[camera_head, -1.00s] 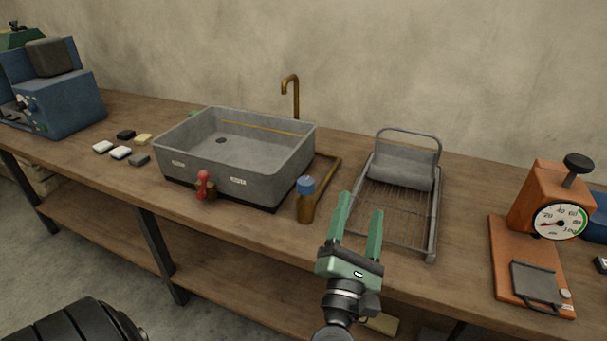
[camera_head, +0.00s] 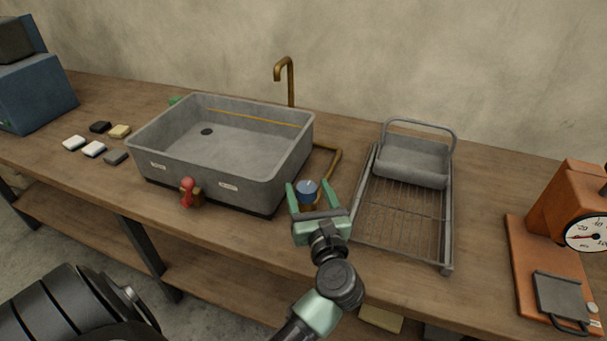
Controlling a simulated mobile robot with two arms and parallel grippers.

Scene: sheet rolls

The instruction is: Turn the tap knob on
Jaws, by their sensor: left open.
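A blue-topped tap knob (camera_head: 307,189) on a brass post stands at the front right of the grey sink (camera_head: 228,189). A brass pipe (camera_head: 333,160) runs behind it, and a brass spout (camera_head: 290,82) rises behind the sink. A red knob (camera_head: 187,190) sits on a brass fitting at the sink's front. My left gripper (camera_head: 309,191) is open, with one finger on each side of the blue knob. Whether the fingers touch it, I cannot tell. The gripper body hides most of the post. My right gripper is not in view.
A wire rack (camera_head: 405,216) with a grey roller or tray stands close to the right of my gripper. An orange scale (camera_head: 545,255) is at the far right. Small blocks (camera_head: 94,149) lie left of the sink, near a blue machine (camera_head: 35,90).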

